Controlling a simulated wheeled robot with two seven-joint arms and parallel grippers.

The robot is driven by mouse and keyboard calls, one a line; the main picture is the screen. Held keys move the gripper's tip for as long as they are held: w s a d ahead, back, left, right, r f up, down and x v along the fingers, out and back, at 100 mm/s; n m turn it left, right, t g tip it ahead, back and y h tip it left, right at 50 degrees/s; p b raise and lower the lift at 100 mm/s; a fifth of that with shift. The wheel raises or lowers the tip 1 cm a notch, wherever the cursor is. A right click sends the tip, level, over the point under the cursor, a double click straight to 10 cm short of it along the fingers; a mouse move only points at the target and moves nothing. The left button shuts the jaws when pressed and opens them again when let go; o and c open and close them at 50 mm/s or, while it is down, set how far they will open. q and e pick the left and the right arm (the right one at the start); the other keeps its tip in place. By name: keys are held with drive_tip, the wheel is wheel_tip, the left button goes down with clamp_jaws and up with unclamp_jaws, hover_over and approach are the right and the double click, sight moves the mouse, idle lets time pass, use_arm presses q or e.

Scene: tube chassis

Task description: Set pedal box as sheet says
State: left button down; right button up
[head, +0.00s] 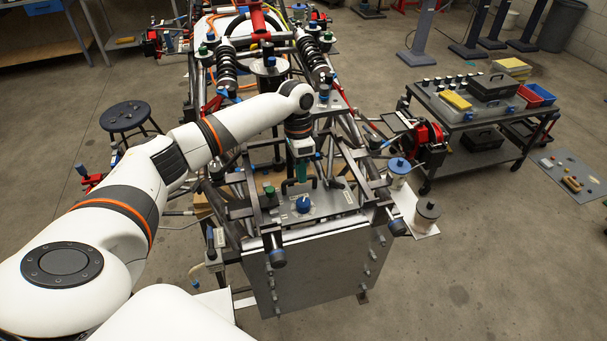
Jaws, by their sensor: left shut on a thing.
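The tube chassis (345,145) stands in front of me, with a grey panel (318,270) on its near end. A metal plate (325,202) across the near end looks like the pedal box area. It carries a blue knob (303,204), a green knob (269,191) and dark levers or handles. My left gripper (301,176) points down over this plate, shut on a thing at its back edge. The held thing is mostly hidden by the gripper, and I cannot tell which part it is. I cannot make out a sheet. My right gripper is not in view.
A tool cart (470,112) with boxes and a red-and-blue tray stands at the right. A round stool (130,116) stands at the left. Open floor lies at the lower right.

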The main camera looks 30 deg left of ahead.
use_arm(q)
drive_tip(key=shift+w+a+f, duration=0.1)
drive_tip(key=shift+w+a, duration=0.05)
drive_tip(key=shift+s+d, duration=0.2)
drive_tip(key=shift+d, duration=0.05)
drive_tip(key=c, duration=1.5)
unclamp_jaws()
drive_tip(key=shift+s+d+r, duration=0.15)
drive_tip(key=shift+r, duration=0.05)
drive_tip(key=shift+o, duration=0.2)
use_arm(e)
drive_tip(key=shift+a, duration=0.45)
use_arm(q)
drive_tip(key=shift+f, duration=0.1)
